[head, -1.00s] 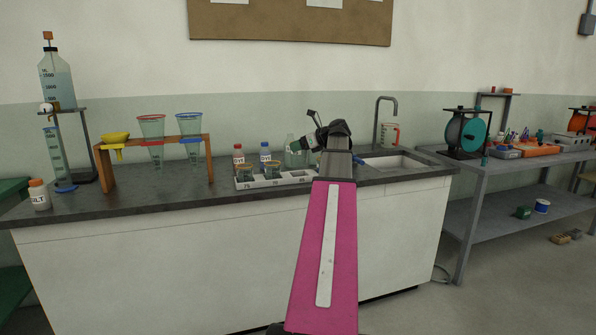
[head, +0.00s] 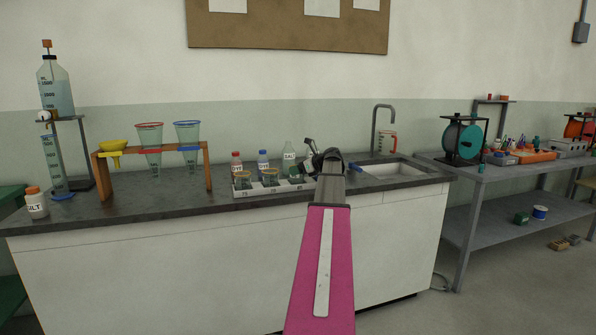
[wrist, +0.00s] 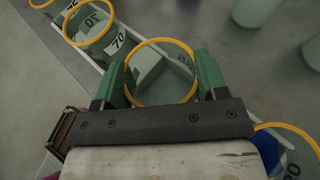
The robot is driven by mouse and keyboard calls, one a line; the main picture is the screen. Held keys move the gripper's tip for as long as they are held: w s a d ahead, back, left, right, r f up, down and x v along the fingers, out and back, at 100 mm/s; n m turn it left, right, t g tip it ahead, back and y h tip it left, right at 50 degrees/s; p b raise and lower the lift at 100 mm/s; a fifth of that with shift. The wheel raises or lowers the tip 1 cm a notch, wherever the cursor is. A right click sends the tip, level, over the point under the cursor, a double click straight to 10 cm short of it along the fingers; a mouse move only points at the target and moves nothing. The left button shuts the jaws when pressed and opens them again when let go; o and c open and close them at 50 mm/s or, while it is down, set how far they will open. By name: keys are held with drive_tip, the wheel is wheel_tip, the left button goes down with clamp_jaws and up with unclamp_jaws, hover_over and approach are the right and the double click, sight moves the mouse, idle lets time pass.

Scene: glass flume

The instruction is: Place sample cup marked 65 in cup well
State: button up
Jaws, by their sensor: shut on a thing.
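My gripper (wrist: 160,82) has its two green fingers on either side of a clear sample cup with an orange rim (wrist: 161,40) and is shut on it. The marking on this cup is too faint to read. The cup is upright over the right part of the white well tray (head: 240,193). I cannot tell whether its base is seated in a well. In the head view my wrist and arm partly hide it. A cup marked 70 (wrist: 88,22) stands beside it in the tray, and another cup (wrist: 40,3) stands beyond that.
Another orange-rimmed cup (wrist: 292,150) is close at the lower right of the wrist view. Bottles (head: 289,152) stand behind the tray. A funnel rack (head: 207,165) is to the left; the sink (head: 392,170) is to the right. The counter front edge is clear.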

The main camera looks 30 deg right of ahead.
drive_tip(key=shift+f, duration=0.2)
drive_tip(key=o, duration=1)
drive_tip(key=shift+s+r, duration=0.1)
drive_tip(key=shift+r, duration=0.05)
drive_tip(key=v, duration=1.1)
drive_tip(key=shift+s+d+r, duration=0.1)
drive_tip(key=shift+s+d, duration=0.15)
drive_tip(key=shift+s, duration=0.1)
